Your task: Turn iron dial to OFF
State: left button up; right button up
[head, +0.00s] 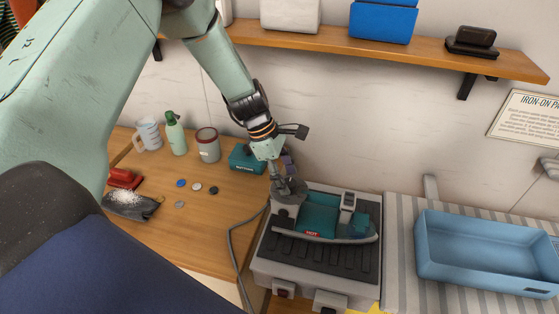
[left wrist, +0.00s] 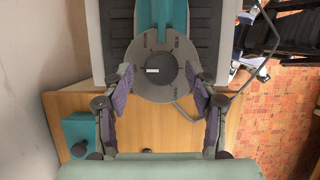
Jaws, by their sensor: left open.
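The iron (head: 318,218) is teal and grey and lies on a grey ribbed rest (head: 330,258). Its round grey dial (head: 288,190) is at the end nearest my left gripper (head: 284,176), which partly covers it. In the left wrist view the dial (left wrist: 155,85) faces the camera, with a short white mark lying sideways near its middle. My left gripper (left wrist: 158,78) is open, one purple-padded finger on each side of the dial. I cannot tell whether the fingers touch it. My right gripper is out of view.
A teal box (head: 243,158) stands just behind the gripper. A cord (head: 232,250) runs down beside the iron rest. A mug (head: 149,133), a green bottle (head: 175,134) and a tin (head: 207,145) stand left. A blue tub (head: 485,285) is right; a wooden shelf (head: 330,42) hangs above.

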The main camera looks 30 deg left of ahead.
pick_arm(q)
jog(key=v, duration=1.1)
jog(key=shift+s, duration=0.1)
